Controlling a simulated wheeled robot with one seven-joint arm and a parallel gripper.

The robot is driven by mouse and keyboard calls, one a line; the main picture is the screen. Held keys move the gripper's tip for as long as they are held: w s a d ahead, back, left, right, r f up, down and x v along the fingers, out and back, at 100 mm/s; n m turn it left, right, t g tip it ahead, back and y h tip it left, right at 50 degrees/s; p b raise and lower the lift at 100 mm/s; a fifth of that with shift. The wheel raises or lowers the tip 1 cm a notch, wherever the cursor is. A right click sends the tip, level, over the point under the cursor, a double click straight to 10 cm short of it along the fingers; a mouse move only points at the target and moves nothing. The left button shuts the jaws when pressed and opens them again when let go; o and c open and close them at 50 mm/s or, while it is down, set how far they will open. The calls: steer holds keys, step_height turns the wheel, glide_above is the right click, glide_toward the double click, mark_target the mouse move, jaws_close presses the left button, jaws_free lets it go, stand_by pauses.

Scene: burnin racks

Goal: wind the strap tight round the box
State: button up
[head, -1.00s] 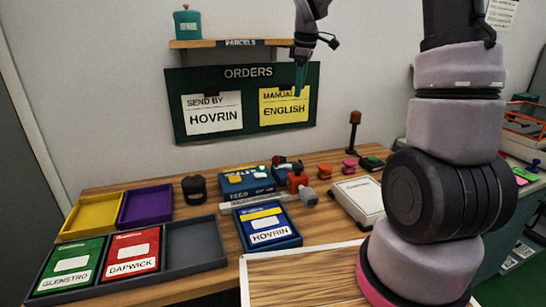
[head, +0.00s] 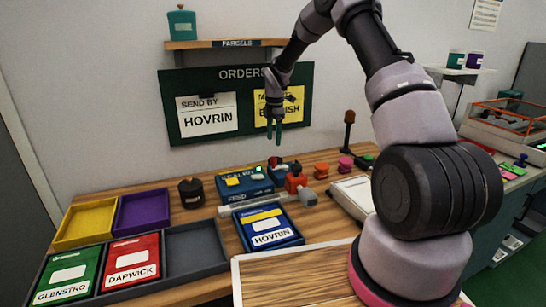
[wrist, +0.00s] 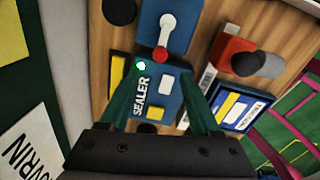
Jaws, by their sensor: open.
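The box (head: 268,228) labelled HOVRIN is blue with a yellow band across it; it lies flat on the bench at the front middle and shows at the right in the wrist view (wrist: 237,108). Behind it stands the blue sealer (head: 246,181), with yellow and white buttons and a lit green lamp. In the wrist view a pale crank arm (wrist: 167,32) with a red knob sits on a blue plate beyond the sealer (wrist: 150,95). My gripper (head: 274,136) is open and empty, pointing down above the sealer. I cannot make out a loose strap.
A red-orange block (head: 296,182) with a grey end stands beside the sealer. A grey tray (head: 195,246) with green and red packets is at the left. A black pot (head: 191,192) is left of the sealer. The wooden board (head: 290,278) in front is bare.

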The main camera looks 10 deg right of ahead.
step_height(320, 180, down, 9)
steer(key=shift+w, duration=0.15)
jaws_close()
